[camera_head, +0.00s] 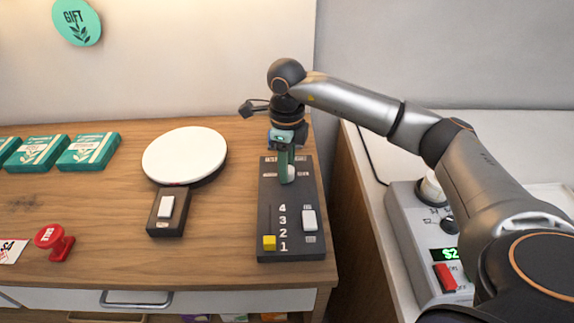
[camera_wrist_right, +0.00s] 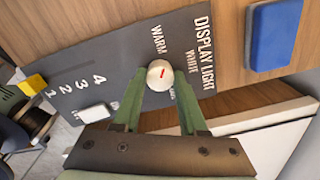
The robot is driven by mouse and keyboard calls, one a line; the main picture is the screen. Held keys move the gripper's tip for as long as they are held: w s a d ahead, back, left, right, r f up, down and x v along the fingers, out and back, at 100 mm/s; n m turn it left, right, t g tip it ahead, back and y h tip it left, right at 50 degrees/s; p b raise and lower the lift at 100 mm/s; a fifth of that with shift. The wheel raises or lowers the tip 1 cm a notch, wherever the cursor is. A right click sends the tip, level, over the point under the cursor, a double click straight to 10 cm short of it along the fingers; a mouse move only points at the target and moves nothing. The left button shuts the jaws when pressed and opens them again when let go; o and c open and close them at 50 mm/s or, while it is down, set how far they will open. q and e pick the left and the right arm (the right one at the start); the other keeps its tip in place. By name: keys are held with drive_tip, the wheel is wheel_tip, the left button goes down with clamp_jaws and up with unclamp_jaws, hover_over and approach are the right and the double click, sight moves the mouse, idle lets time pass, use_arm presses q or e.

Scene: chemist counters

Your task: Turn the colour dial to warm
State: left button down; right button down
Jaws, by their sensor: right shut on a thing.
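The dark control panel (camera_head: 268,195) lies on the wooden counter, headed DISPLAY LIGHT in the right wrist view (camera_wrist_right: 75,65). Its round white colour dial (camera_wrist_right: 160,75) carries a short red mark. The word WARM stands beside the dial, WHITE stands on another side, and a third label is partly hidden by a finger. My right gripper (camera_wrist_right: 159,92) is shut on the dial, one green finger on each side. In the head view the right gripper (camera_head: 286,171) reaches down onto the panel's far half and mostly covers the dial. My left gripper is not in view.
The panel also has a yellow slider (camera_head: 269,242) near 1 and a white switch (camera_head: 309,220). A white round plate (camera_head: 185,155), teal boxes (camera_head: 88,151) and a red stamp (camera_head: 54,240) are left. A grey device (camera_head: 408,235) stands right. A blue block (camera_wrist_right: 273,35) lies near the panel.

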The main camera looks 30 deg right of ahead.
idle(0.4)
drive_tip(key=shift+c, duration=2.2)
unclamp_jaws()
drive_tip(key=shift+r, duration=0.15)
wheel_tip(320, 180, up, 12)
drive_tip(key=shift+r, duration=0.2)
drive_tip(key=shift+a, duration=0.1)
